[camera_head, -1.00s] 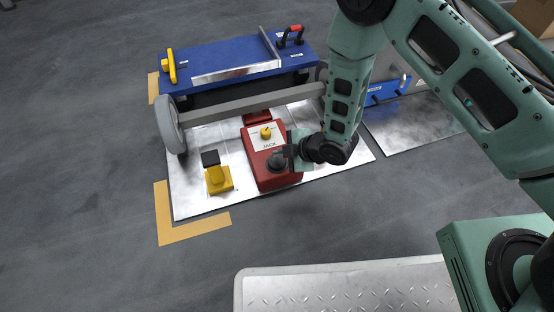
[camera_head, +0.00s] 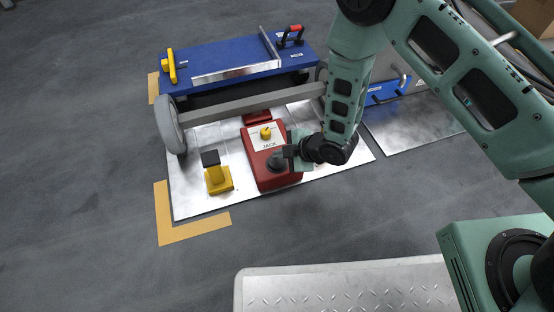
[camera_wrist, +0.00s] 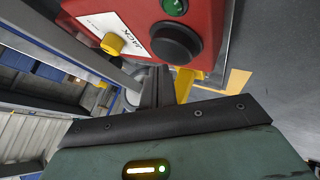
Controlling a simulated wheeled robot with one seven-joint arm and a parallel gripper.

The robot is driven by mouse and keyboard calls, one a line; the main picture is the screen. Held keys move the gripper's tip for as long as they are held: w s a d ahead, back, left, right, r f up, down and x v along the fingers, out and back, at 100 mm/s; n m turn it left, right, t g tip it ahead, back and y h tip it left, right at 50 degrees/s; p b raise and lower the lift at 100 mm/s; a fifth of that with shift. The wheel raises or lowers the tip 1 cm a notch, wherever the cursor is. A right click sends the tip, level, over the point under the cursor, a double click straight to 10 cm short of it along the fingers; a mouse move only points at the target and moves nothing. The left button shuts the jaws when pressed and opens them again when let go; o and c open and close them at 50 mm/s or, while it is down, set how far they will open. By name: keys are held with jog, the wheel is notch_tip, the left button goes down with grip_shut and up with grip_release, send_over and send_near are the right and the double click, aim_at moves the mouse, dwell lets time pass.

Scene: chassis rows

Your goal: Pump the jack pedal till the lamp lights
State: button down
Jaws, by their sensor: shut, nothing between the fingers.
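The red jack box (camera_head: 282,180) stands on the metal plate, with a JACK label, a yellow knob (camera_head: 265,133) and a round black knob (camera_head: 276,160). To its left is the pedal (camera_head: 218,181), a yellow block and arm with a black pad (camera_head: 210,157). My gripper (camera_head: 284,152) is above the jack box, close to the black knob; contact cannot be told. In the wrist view my shut, empty fingers (camera_wrist: 157,85) point towards the black knob (camera_wrist: 176,41), with yellow behind them. A round green piece (camera_wrist: 174,6) shows on the box; whether it is lit is unclear.
A blue chassis (camera_head: 230,67) with a grey bar (camera_head: 250,97) and wheel (camera_head: 170,124) stands behind the jack. Yellow corner tape (camera_head: 165,220) marks the floor. A tread-plate platform (camera_head: 350,285) is in front. Floor at left is clear.

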aim_at(281, 162)
jog(key=shift+f, duration=0.4)
jog(key=shift+f+b, duration=0.7)
jog(key=shift+f, duration=0.35)
dwell(0.9)
jog(key=shift+r, duration=0.1)
jog(key=shift+r+p, duration=1.3)
jog(key=shift+r, duration=0.1)
notch_tip(281, 162, up, 5)
jog(key=p, duration=0.4)
dwell(2.9)
